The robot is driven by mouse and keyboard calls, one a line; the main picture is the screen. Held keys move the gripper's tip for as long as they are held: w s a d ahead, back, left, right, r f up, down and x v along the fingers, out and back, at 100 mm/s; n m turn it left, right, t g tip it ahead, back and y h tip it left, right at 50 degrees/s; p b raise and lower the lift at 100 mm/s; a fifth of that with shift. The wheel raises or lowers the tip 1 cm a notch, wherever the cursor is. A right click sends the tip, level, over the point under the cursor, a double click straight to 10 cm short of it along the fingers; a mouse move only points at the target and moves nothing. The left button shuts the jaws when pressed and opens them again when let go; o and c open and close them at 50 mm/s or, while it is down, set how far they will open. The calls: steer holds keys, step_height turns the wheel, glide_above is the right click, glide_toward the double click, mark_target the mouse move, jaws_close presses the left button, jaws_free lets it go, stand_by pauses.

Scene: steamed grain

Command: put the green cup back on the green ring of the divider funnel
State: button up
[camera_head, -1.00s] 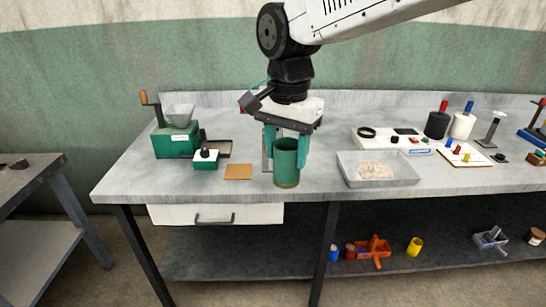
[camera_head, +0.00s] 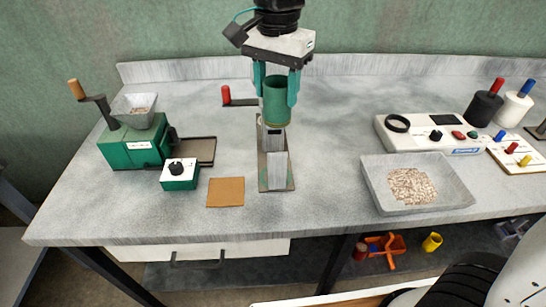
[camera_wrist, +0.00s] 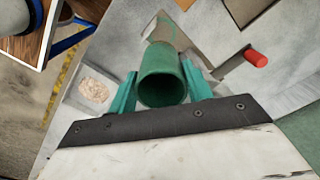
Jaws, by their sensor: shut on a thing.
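The green cup (camera_head: 277,103) is held upright between the teal fingers of my gripper (camera_head: 276,92), which is shut on it. In the wrist view the cup's open mouth (camera_wrist: 162,90) faces the camera between the fingers. A grey metal stand (camera_head: 277,170), which looks like the divider, is on the bench below the cup in the head view. The cup hides the stand's upper part, so I cannot tell whether they touch.
A red-handled lever (camera_head: 227,96) is left of the stand. A green mill (camera_head: 135,143), a small green box with a black knob (camera_head: 179,174) and a brown mat (camera_head: 226,192) lie further left. A grey grain tray (camera_head: 450,193) stands right, with clear bench between it and the stand.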

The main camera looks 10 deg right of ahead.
steer(key=shift+w+f, duration=0.15)
steer(key=shift+w, duration=0.2)
step_height(320, 180, down, 18)
steer(key=shift+w+r, duration=0.1)
steer(key=shift+r, duration=0.05)
steer(key=o, duration=1)
steer(key=shift+o, duration=0.2)
